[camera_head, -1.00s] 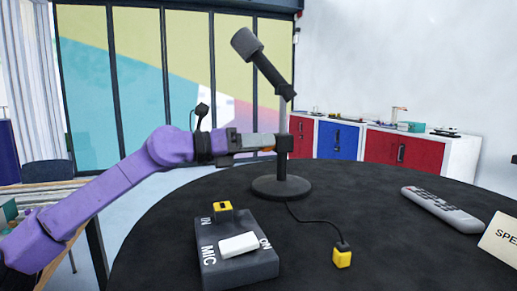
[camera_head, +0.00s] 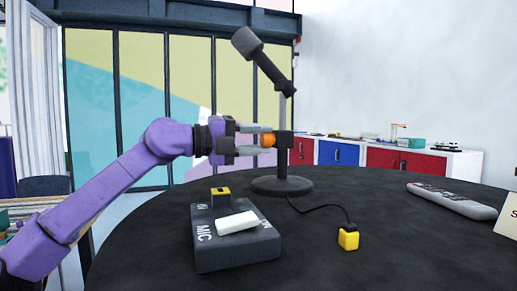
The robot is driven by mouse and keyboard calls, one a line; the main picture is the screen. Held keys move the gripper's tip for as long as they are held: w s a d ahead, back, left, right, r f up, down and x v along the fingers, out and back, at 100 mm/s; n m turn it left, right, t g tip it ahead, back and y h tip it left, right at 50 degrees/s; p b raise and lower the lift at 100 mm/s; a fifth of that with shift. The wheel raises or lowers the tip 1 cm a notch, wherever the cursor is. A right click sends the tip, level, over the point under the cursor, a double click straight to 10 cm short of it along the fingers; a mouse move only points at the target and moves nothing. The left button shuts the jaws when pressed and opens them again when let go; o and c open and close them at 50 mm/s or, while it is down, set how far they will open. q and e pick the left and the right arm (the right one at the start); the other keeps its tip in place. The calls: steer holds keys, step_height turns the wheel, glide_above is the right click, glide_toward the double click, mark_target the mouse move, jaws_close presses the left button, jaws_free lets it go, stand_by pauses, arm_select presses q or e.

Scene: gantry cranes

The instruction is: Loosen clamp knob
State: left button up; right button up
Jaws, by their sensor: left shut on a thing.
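A black microphone (camera_head: 264,60) is tilted on a thin upright stand with a round black base (camera_head: 281,186) on the dark table. A dark clamp block (camera_head: 284,144) sits on the pole, with an orange knob (camera_head: 267,140) on its left side. My left gripper (camera_head: 262,140) comes in from the left with its two fingers one above the other, shut on the orange knob. The fingertips hide part of the knob. My right gripper is out of view.
A grey box marked MIC (camera_head: 235,255) with a white switch and yellow socket stands at the front left. A yellow plug (camera_head: 348,238) on a black cable lies right of it. A grey remote (camera_head: 451,201) and part of a sign (camera_head: 507,216) are at the right.

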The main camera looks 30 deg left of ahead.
arm_select(q)
steer(key=shift+n+b, duration=0.8)
steer(key=shift+n, duration=0.8)
steer(key=o, duration=1)
steer(key=shift+a, duration=0.15)
steer(key=shift+o, duration=0.2)
steer(key=b+v, duration=0.1)
steer(key=v, duration=0.9)
steer(key=shift+s+a+b, duration=0.15)
steer(key=shift+s+b, duration=0.15)
steer(key=shift+f, duration=0.1)
